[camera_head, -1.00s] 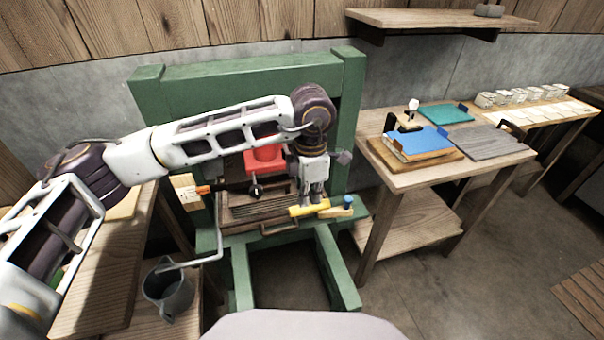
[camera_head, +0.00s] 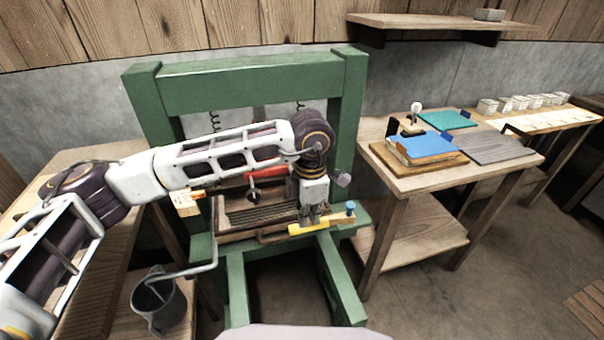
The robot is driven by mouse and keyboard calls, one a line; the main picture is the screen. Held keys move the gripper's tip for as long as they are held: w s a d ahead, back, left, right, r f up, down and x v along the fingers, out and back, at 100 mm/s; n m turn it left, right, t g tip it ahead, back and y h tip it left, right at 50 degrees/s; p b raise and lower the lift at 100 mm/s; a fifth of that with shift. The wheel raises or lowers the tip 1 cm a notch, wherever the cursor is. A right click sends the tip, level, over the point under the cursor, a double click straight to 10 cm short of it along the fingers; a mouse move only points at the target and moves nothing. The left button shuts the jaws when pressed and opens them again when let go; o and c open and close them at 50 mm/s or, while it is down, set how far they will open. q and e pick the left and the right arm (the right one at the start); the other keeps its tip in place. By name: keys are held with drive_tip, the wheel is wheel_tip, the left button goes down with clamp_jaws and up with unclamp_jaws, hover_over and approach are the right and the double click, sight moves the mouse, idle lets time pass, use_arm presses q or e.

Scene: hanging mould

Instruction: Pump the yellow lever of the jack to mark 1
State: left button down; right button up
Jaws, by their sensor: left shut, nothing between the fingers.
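The green press frame (camera_head: 240,92) stands in the middle, with the jack low inside it. The jack's yellow lever (camera_head: 301,229) sticks out at the front and dips a little below the blue knob (camera_head: 350,206) beside it. My left gripper (camera_head: 309,222) points down with shut fingers, its tips at the lever; nothing is between them. I cannot tell whether they touch it. A pale scale card (camera_head: 184,205) with an orange pointer (camera_head: 198,194) is at the frame's left; its marks are too small to read. My left arm hides much of the red part (camera_head: 268,173). My right gripper is not in view.
A grey can (camera_head: 158,303) stands low at the left, near a bent metal handle (camera_head: 214,255). A wooden table (camera_head: 400,183) at the right holds a blue-covered stack (camera_head: 425,146) and slabs. The floor in front of it is clear.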

use_arm(q)
wheel_tip(320, 180, up, 14)
drive_tip(key=p, duration=0.6)
drive_tip(key=shift+f, duration=0.15)
idle(0.5)
idle(0.3)
